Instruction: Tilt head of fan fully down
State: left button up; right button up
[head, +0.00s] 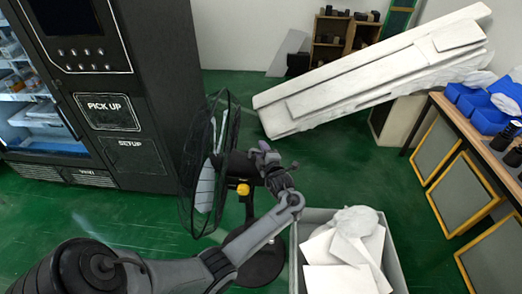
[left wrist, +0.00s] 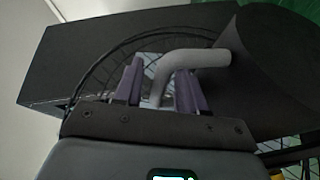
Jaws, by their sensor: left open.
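The black fan faces left in the head view, its wire cage (head: 212,165) near the middle. The top of the cage sits farther right than its bottom. A dark motor housing is behind the cage, with a yellow knob (head: 243,189) below it and a round base (head: 258,263) on the floor. My left gripper (head: 270,163) is at the back of the housing. In the left wrist view its purple fingers (left wrist: 158,88) are open, with a bent grey handle (left wrist: 196,60) of the fan housing (left wrist: 268,75) reaching between them. I cannot tell whether they touch. My right gripper is out of view.
A black vending machine (head: 150,85) stands behind and left of the fan. A grey bin (head: 397,268) of white scraps is close to my left arm on the right. White boards (head: 370,80) and a table (head: 470,125) are farther right. Green floor lies open left of the fan.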

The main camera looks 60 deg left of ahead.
pick_arm(q)
jog(key=shift+w+a+f, duration=0.1)
jog(key=shift+w+a, duration=0.05)
jog(key=shift+a, duration=0.45)
grip_shut()
